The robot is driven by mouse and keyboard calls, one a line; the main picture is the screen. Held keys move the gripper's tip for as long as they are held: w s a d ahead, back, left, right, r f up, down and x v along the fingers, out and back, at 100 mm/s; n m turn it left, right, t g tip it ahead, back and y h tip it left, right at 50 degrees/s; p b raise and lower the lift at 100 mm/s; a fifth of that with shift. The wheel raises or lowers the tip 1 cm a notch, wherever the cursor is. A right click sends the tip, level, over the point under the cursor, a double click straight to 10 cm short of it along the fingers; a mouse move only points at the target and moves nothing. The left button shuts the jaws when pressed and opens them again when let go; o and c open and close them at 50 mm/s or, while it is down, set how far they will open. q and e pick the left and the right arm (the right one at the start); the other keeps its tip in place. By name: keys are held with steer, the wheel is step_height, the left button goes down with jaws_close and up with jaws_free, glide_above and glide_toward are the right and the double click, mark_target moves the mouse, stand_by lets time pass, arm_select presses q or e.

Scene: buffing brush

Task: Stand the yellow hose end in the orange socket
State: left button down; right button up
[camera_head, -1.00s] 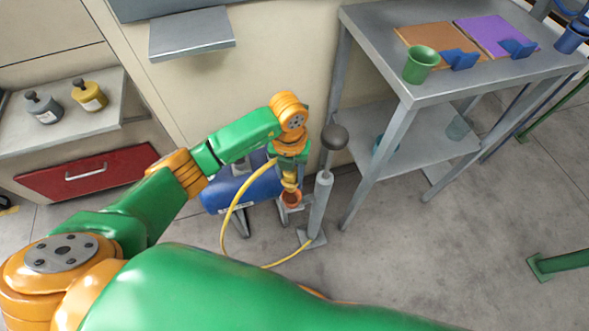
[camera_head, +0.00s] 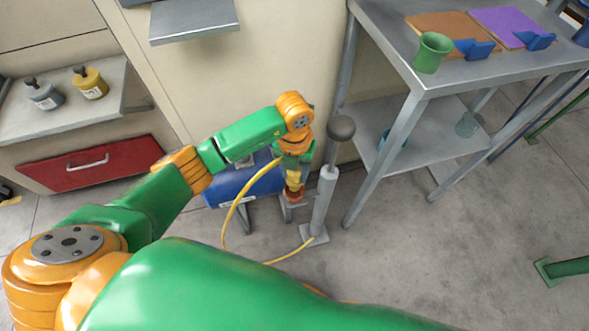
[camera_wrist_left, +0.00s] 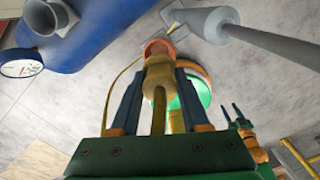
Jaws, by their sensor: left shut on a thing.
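My left gripper (camera_head: 294,184) points down beside the blue tank, shut on the yellow hose end. In the left wrist view the hose end (camera_wrist_left: 160,74) sits between the two fingers of that gripper (camera_wrist_left: 160,92). The orange socket (camera_wrist_left: 157,46) is right at the hose end's far tip, and its rim shows around it. In the head view the socket (camera_head: 297,199) is mostly hidden by the hose end and gripper. Whether the tip is inside or just over the socket I cannot tell. The yellow hose (camera_head: 232,211) loops down to the grey pump's foot.
The grey pump (camera_head: 323,200) with a dark ball knob (camera_head: 341,128) stands close right of the gripper. The blue tank (camera_head: 240,182) is close on the left. A grey metal table (camera_head: 430,85) stands to the right.

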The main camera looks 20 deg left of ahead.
arm_select(q)
steer(key=shift+f+b, duration=0.55)
steer(key=shift+f, duration=0.15)
steer(key=shift+f, duration=0.1)
steer(key=shift+f+b, duration=0.85)
steer(key=shift+f, duration=0.05)
steer(key=shift+f, duration=0.1)
steer(key=shift+f+b, duration=0.7)
steer(key=shift+f, duration=0.05)
steer(key=shift+c, duration=1.5)
jaws_free()
